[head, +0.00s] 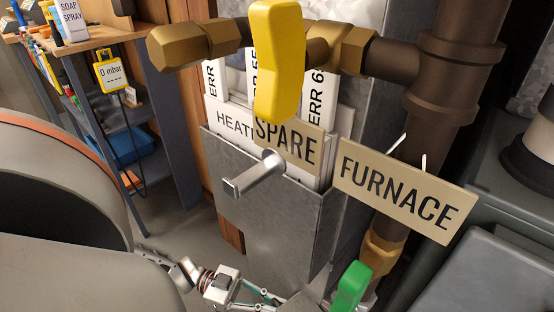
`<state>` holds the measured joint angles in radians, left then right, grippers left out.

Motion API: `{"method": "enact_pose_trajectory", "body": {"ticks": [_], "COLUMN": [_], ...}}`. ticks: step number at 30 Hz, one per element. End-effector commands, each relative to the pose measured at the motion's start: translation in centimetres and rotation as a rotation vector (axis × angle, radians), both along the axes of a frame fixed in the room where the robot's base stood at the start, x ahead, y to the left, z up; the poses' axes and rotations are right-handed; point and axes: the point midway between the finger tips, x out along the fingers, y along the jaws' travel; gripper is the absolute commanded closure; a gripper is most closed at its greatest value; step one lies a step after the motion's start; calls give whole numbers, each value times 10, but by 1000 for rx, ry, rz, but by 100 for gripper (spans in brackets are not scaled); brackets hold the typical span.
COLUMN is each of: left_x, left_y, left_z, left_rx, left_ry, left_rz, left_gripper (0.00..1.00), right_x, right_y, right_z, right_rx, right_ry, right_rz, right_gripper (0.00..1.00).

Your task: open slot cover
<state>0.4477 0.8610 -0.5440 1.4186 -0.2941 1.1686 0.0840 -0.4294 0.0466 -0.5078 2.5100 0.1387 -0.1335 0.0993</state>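I cannot make out a slot cover for certain. A grey metal holder (265,225) with an open top stands in the middle, with white cards (232,118) marked HEAT and ERR in it. A short metal bar (254,177) with a squared end sticks out in front of the holder. My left gripper (235,288) is low at the bottom edge, below the holder and apart from the bar. It is partly cut off by the frame, and its finger opening is unclear. My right gripper is not in view.
A yellow valve handle (275,55) on brass pipework hangs before the cards, with a SPARE tag (290,145). A FURNACE tag (405,195) and green handle (352,287) are at right, near a thick brown pipe (450,80). A shelf (105,35) stands at left.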

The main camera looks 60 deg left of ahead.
Motion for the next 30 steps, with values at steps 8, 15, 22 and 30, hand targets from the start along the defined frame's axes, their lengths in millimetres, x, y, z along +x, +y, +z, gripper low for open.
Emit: {"method": "enact_pose_trajectory", "body": {"ticks": [8, 15, 22, 30], "left_x": [-1, 0, -2, -27], "left_y": [1, 1, 3, 34], "left_z": [-1, -1, -1, -2], "left_rx": [2, 2, 1, 4], "left_ry": [3, 3, 2, 6], "left_rz": [0, 0, 0, 0], "left_gripper": [100, 86, 86, 86], "right_x": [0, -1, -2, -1], "right_y": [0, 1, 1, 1], "right_z": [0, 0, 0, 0], "right_rx": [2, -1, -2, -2], "right_ry": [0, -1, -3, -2], "right_rz": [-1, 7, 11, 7], "right_gripper": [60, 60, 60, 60]}}
